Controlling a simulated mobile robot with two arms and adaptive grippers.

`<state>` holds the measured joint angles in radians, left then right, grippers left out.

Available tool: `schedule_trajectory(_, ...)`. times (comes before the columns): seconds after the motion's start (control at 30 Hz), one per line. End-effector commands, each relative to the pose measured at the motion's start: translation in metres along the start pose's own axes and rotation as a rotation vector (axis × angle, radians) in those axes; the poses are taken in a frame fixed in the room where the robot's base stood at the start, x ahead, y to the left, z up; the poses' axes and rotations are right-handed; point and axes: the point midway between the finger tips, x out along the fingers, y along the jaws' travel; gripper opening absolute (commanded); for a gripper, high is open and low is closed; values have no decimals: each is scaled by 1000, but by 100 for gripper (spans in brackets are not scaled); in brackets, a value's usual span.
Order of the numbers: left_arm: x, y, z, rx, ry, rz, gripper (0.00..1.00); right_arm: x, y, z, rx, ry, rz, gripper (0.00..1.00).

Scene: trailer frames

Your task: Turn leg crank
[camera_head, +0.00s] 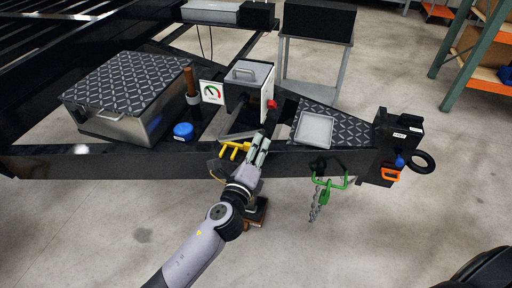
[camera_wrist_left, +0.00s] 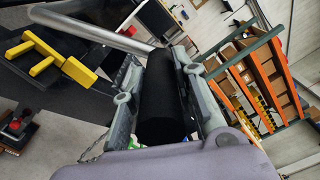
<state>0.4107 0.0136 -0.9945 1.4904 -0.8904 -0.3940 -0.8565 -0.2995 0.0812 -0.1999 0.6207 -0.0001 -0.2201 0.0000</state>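My left gripper (camera_head: 260,147) is at the front beam of the trailer frame, just right of a yellow part (camera_head: 234,150). In the left wrist view, a thick black cylinder (camera_wrist_left: 162,100), which looks like the grip of the leg crank, lies between the two fingers. The pads sit close against both its sides, so the gripper appears shut on it. A silver rod (camera_wrist_left: 90,28) runs from its far end to the upper left and looks like the crank arm. In the head view the crank is mostly hidden by my gripper. My right gripper is not in view.
On the trailer stand a patterned box (camera_head: 125,85), a blue cap (camera_head: 184,131), a grey-lidded box with a gauge (camera_head: 212,92) and a grey tray (camera_head: 315,130). A green shackle with a chain (camera_head: 326,185) hangs at right. Shelving (camera_head: 470,50) stands far right. The floor in front is mostly clear.

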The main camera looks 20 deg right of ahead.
Motion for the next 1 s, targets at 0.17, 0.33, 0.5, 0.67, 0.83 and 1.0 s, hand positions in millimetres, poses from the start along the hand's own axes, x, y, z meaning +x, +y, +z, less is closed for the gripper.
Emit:
schedule_trajectory(0.17,-1,1,-2,-1,4,1,38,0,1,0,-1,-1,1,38)
schedule_trajectory(0.33,0,-1,-2,0,3,-3,46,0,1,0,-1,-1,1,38)
schedule_trajectory(0.5,0,-3,-1,1,2,-7,46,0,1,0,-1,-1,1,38)
schedule_trajectory(0.67,0,-2,0,2,1,-3,46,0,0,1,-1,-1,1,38)
schedule_trajectory(0.83,-5,0,0,2,0,-1,46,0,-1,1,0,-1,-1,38)
schedule_trajectory(1.0,-30,1,0,3,1,0,46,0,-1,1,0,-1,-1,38)
